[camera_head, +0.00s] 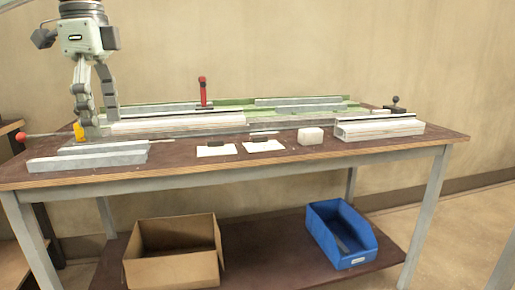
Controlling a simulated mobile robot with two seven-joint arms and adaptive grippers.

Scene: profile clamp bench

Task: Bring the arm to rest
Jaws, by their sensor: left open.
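My left gripper (96,128) hangs down from the upper left, over the left end of the bench (300,164). Its two fingers are apart, and their tips are close to the left end of a long pale profile (175,125). I cannot tell whether the tips touch anything. A small yellow part (78,131) shows beside the left finger. My right gripper does not show.
Grey bars (88,159) lie at the front left. A red clamp handle (203,91) stands upright at the back. A white block (311,136) and a hollow profile (380,128) lie at right. A cardboard box (172,250) and blue bin (340,234) sit on the lower shelf.

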